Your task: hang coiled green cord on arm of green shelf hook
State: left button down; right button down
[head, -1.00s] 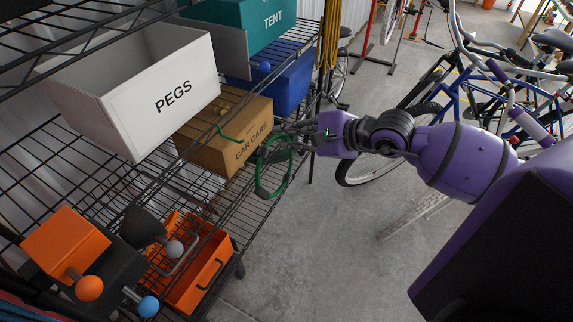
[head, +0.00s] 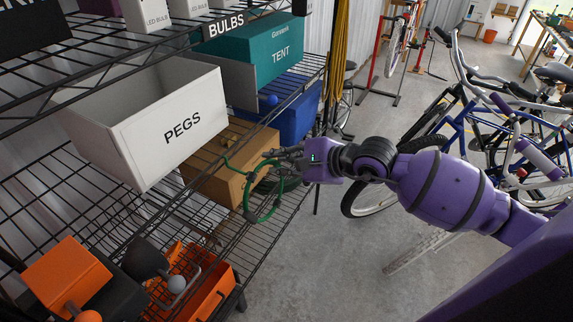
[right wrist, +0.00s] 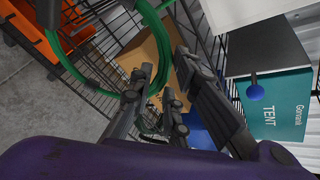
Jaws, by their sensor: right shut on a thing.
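The coiled green cord (head: 248,201) hangs as an upright loop from my right gripper (head: 279,157), which is shut on its upper part. The loop is in front of the brown box, beside the shelf's front edge. The thin green shelf hook (head: 235,167) sticks out from the shelf edge; its tip meets the loop's left side in the picture. I cannot tell whether they touch or whether the hook passes through the loop. In the right wrist view the cord (right wrist: 82,80) curves past the fingers (right wrist: 157,84). My left gripper is not in view.
The wire shelf carries a white PEGS box (head: 150,120), a brown box (head: 222,178), a blue bin (head: 298,112) and a teal TENT box (head: 272,52). A yellow cord bundle (head: 340,50) hangs at the shelf's end.

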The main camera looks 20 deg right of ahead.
aim_at(268, 160)
jog(key=shift+w+a+f, duration=0.15)
jog(key=shift+w+a, duration=0.35)
jog(key=shift+w, duration=0.15)
jog(key=shift+w+a+b, duration=0.45)
jog(key=shift+w+a, duration=0.2)
jog(key=shift+w, duration=0.1)
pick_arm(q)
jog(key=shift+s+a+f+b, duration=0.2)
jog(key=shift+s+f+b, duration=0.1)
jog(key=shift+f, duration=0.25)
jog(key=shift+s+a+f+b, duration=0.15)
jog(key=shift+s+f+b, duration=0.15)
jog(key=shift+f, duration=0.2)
pick_arm(e)
jog(key=x, duration=0.3)
jog(key=shift+w+a, duration=0.25)
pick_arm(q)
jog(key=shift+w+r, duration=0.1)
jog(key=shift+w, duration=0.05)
pick_arm(e)
jog(key=c, duration=1.8)
grip_release()
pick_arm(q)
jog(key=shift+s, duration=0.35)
pick_arm(e)
jog(key=shift+o, duration=1.1)
